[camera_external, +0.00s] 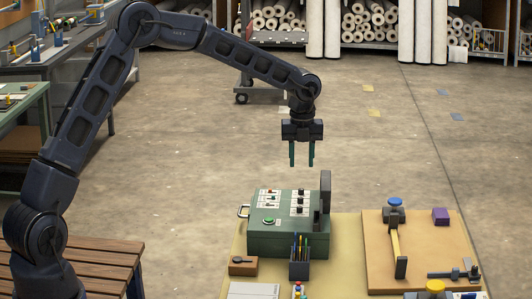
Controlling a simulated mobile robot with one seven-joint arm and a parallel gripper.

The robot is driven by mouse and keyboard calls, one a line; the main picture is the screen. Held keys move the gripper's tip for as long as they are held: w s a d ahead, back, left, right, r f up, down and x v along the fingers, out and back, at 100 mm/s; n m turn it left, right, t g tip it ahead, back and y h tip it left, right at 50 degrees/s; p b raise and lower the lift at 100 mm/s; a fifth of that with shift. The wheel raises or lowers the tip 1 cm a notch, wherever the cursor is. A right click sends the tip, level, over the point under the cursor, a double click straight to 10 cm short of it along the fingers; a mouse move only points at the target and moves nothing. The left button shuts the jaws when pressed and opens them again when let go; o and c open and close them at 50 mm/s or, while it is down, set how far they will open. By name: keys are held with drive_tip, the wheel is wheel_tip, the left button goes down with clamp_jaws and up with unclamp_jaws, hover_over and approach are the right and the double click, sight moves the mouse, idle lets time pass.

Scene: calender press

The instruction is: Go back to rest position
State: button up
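My gripper (302,154) hangs from the dark arm, pointing straight down. Its two thin green fingers are apart, with nothing visible between them. It is in the air above the back of the green control box (284,241), not touching it. The box has a green button, several black switches on white labels, and a dark upright plate on its right side.
The box stands on a yellowish table (345,235). In front of it are a dark pen holder (300,270) and a small wooden block (243,265). A tan board (430,250) with tools and a purple cube (440,216) lies right. A slatted bench (110,262) is left.

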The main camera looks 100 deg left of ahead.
drive_tip(key=s+d+r+n+y, duration=0.1)
drive_tip(key=s+d+r+n, duration=0.15)
drive_tip(key=d+r, duration=0.6)
drive_tip(key=s+d+r+n+t, duration=0.1)
drive_tip(key=s+d+r+n, duration=0.2)
drive_tip(key=d, duration=1)
drive_tip(key=s+d+r+n+y, duration=0.1)
drive_tip(key=s+d+r+n, duration=0.15)
drive_tip(key=d+r, duration=0.65)
drive_tip(key=s+d+n+t, duration=0.2)
drive_tip(key=s+d+n, duration=0.2)
drive_tip(key=s+d, duration=1.05)
drive_tip(key=s+d+f+n+t+h, duration=0.1)
drive_tip(key=s+d+n, duration=0.4)
drive_tip(key=s, duration=0.8)
drive_tip(key=shift+d+f+t+h, duration=0.3)
drive_tip(key=shift+d+f+h, duration=0.2)
drive_tip(key=shift+d+f, duration=0.4)
